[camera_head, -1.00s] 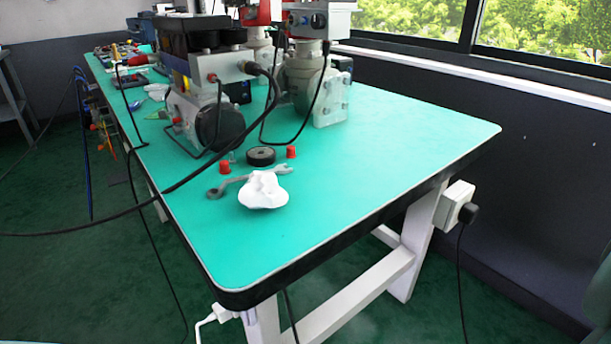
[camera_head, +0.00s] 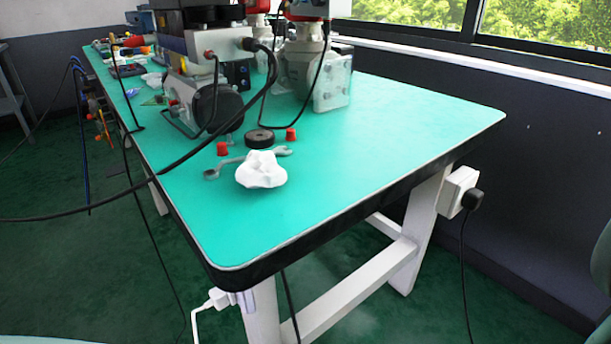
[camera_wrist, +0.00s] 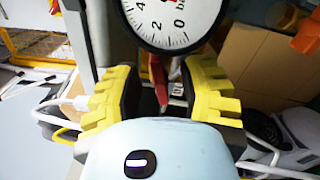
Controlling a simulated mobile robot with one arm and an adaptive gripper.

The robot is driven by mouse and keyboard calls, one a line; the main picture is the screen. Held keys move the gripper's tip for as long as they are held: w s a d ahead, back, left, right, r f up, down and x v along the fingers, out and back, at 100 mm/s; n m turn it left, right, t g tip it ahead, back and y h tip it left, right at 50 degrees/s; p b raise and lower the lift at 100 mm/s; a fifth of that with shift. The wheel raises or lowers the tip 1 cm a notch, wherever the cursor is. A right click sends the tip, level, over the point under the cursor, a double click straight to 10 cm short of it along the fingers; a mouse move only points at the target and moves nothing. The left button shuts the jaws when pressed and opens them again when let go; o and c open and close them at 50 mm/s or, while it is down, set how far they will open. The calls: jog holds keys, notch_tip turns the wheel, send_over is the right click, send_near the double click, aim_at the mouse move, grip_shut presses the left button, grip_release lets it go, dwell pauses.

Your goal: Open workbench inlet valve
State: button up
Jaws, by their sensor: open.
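In the wrist view my gripper (camera_wrist: 160,92) has two black-padded yellow fingers, spread apart. A slim red part (camera_wrist: 158,78) shows in the gap between them, below a round white pressure gauge (camera_wrist: 172,18) marked in bar. The red part may be a valve lever; I cannot tell, nor whether a finger touches it. The green workbench (camera_head: 400,130) fills the middle of the head view. Grey valve and positioner units (camera_head: 215,105) stand on it, their tops cut off by the frame. My gripper does not show in the head view, and no inlet valve can be made out there.
A white crumpled cloth (camera_head: 261,171), a wrench (camera_head: 220,166), red caps (camera_head: 222,149) and a black ring (camera_head: 260,139) lie near the bench front. A black cable (camera_head: 120,190) hangs across the left. The bench's right part is clear. Cardboard boxes (camera_wrist: 270,60) show in the wrist view.

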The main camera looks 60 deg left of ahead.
jog(key=shift+o, duration=0.5)
grip_shut()
jog(key=shift+a+f, duration=0.1)
jog(key=shift+w+f+m+b, duration=0.1)
jog(key=shift+f+m+b, duration=0.1)
jog(key=shift+m+b, duration=0.8)
jog(key=shift+r+m+b, duration=0.2)
jog(key=shift+m+b, duration=0.6)
jog(key=shift+b, duration=0.1)
